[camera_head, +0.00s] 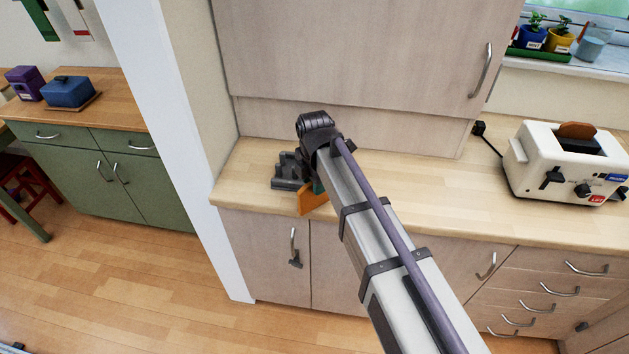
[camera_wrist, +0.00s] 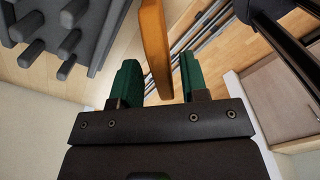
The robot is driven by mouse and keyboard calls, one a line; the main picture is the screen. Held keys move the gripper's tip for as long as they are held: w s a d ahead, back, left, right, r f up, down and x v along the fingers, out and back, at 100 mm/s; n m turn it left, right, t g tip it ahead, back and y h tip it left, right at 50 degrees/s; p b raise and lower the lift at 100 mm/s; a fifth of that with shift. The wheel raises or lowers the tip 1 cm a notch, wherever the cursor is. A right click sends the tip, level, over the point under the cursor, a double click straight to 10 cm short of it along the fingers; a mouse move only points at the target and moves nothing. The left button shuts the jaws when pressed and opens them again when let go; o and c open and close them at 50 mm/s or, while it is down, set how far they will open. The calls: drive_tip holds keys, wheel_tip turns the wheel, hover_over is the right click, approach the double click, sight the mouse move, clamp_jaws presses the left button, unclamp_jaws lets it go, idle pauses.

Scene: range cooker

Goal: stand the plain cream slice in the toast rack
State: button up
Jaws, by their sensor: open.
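An orange-brown slice (camera_head: 311,202) shows below my gripper (camera_head: 318,187), near the front edge of the counter. In the wrist view this slice (camera_wrist: 154,42) is edge-on between the two green fingers of my gripper (camera_wrist: 158,78), with a gap on each side. The jaws are open. The grey toast rack (camera_head: 287,172) is just left of the slice in the head view; its pegs show at the upper left of the wrist view (camera_wrist: 68,40). Whether slice and rack touch is unclear. No face that looks plain cream shows; my arm hides part of the slice.
A white toaster (camera_head: 540,170) with a brown slice (camera_head: 577,130) in its slot stands at the right of the counter (camera_head: 440,185). The counter between is clear beyond my arm. A tall cabinet (camera_head: 360,60) overhangs behind. A white post (camera_head: 165,130) is left.

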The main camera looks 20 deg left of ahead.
wheel_tip(320, 180, up, 13)
drive_tip(key=p, duration=1.2)
drive_tip(key=shift+f, duration=0.15)
drive_tip(key=s+d+m, duration=0.3)
drive_tip(key=d+m, duration=0.7)
drive_tip(key=d, duration=0.2)
drive_tip(key=s+d+m, duration=0.4)
drive_tip(key=d+m, duration=0.5)
drive_tip(key=d, duration=0.3)
drive_tip(key=s+d+m, duration=0.3)
drive_tip(key=d+m, duration=0.7)
drive_tip(key=d, duration=0.2)
wheel_tip(320, 180, down, 10)
drive_tip(key=b, duration=1)
drive_tip(key=shift+a+f, duration=0.15)
drive_tip(key=shift+a, duration=0.1)
drive_tip(key=shift+o, duration=0.4)
drive_tip(key=shift+r+p, duration=0.3)
drive_tip(key=shift+r, duration=0.1)
